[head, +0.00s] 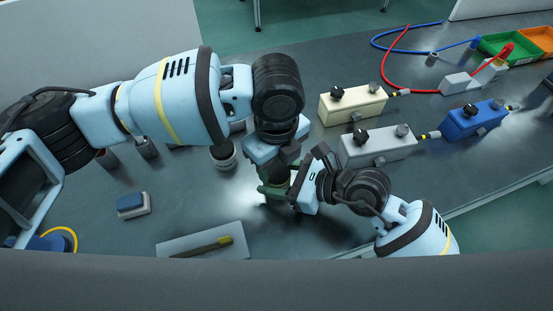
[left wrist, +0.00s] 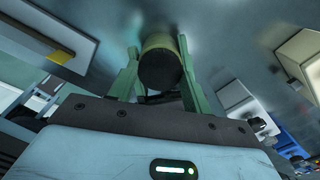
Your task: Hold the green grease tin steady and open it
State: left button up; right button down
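The green grease tin (left wrist: 158,46) sits between the two green fingers of my left gripper (left wrist: 159,58) in the left wrist view, its dark round end facing the camera. The fingers lie against its sides with no clear gap. In the head view my left gripper (head: 274,188) points down at the middle of the bench, and the tin (head: 280,173) is mostly hidden by the grippers. My right gripper (head: 301,186) comes in from the right, close beside the tin. Its fingertips are hidden, so I cannot tell whether it touches the tin.
A pale tray (head: 174,247) with a yellow-handled tool lies at the front. A blue-and-white block (head: 132,204) lies left and an open can (head: 223,157) stands behind. Cream (head: 352,105), grey (head: 378,148) and blue (head: 472,119) boxes stand right, with cables and bins beyond.

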pick_arm(q)
jog(key=c, duration=0.4)
jog(key=n, duration=0.6)
jog(key=shift+n, duration=0.4)
jog(key=n, duration=1)
jog(key=shift+r, duration=0.1)
jog(key=o, duration=1.1)
jog(key=shift+c, duration=0.2)
